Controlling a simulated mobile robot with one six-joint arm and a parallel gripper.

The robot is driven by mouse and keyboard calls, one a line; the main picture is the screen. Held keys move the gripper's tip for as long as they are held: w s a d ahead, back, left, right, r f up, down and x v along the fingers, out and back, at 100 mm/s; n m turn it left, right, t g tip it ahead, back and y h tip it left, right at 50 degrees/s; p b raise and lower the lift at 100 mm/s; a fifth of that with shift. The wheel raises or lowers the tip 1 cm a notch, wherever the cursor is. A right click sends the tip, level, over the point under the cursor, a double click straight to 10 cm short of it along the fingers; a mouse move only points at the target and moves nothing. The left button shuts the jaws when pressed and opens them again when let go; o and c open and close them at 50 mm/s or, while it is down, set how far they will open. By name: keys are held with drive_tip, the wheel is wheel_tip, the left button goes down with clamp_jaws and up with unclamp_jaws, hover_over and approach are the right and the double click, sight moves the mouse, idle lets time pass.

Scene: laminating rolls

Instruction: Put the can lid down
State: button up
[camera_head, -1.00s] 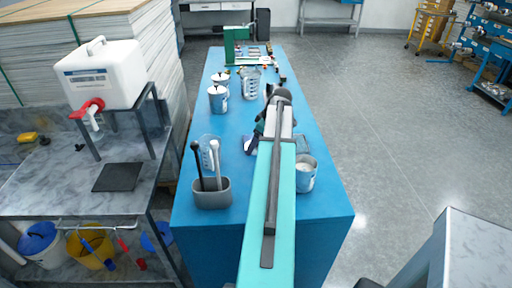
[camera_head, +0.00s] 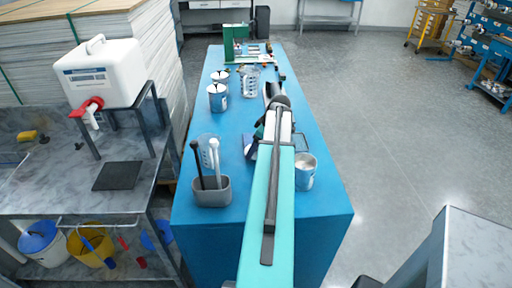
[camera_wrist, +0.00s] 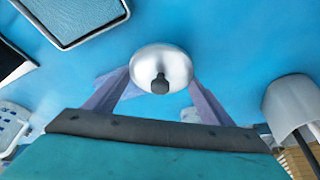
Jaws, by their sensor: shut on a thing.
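My gripper (camera_wrist: 160,82) is shut on a round silver can lid (camera_wrist: 173,60) with a dark knob, one finger on each side of it. The lid is over the blue table top in the wrist view, and I cannot tell whether it touches the table. In the head view my arm hides the lid and most of the gripper. An open can (camera_head: 305,174) with pale contents stands on the table to the right of my arm.
Two lidded cans (camera_head: 217,101) and another jug (camera_head: 250,86) stand farther back.

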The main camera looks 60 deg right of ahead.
drive_tip(key=shift+f, duration=0.25)
drive_tip(key=o, duration=1)
drive_tip(key=shift+o, duration=0.2)
drive_tip(key=shift+r, duration=0.15)
drive_tip(key=shift+r+p, duration=0.35)
drive_tip(key=shift+r, duration=0.1)
drive_tip(key=b+v, duration=0.2)
drive_tip(key=v, duration=1)
drive_tip(key=shift+b, duration=0.4)
